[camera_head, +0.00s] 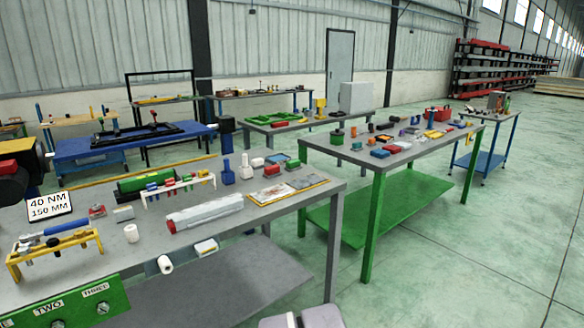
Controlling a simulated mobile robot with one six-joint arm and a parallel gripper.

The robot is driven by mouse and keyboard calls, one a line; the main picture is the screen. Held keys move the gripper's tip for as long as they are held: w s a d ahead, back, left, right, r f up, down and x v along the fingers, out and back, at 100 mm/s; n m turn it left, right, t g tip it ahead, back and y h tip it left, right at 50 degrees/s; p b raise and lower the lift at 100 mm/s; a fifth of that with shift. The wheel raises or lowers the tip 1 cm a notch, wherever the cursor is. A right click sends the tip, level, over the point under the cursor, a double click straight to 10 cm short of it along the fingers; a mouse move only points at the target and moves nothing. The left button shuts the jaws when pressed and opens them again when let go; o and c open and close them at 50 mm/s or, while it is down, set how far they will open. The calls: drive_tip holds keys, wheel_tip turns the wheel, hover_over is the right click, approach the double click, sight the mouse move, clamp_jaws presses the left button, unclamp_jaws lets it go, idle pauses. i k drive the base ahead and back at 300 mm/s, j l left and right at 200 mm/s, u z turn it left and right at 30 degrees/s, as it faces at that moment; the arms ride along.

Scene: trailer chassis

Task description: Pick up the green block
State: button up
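I cannot single out one green block for sure. A long dark green rounded piece (140,184) lies on the near grey workbench, behind a small rack of coloured pieces (178,184). One small piece in that rack is green. A green cylinder-like piece (337,137) stands on the left part of the green-legged bench. A flat green frame (271,117) lies on the bench behind. My gripper is not in view.
The near grey workbench (317,183) carries a white-and-red package (205,213), a framed panel (288,189), blue and white pieces and a yellow stand (55,251). The green-legged bench (355,157) holds many small parts. Open floor (460,250) lies to the right.

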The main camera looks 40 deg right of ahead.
sight(292, 165)
drive_tip(key=i+l+z, duration=0.2)
drive_tip(key=i+l, duration=0.2)
drive_tip(key=l, duration=0.15)
drive_tip(key=i+l+z, duration=0.2)
drive_tip(key=i+l, duration=0.25)
drive_tip(key=i+l+z, duration=0.2)
drive_tip(key=i+l, duration=0.2)
drive_tip(key=i+l+z, duration=0.2)
drive_tip(key=i, duration=0.35)
drive_tip(key=i+l+z, duration=0.25)
drive_tip(key=i, duration=0.25)
drive_tip(key=i+l+z, duration=0.2)
drive_tip(key=i, duration=0.35)
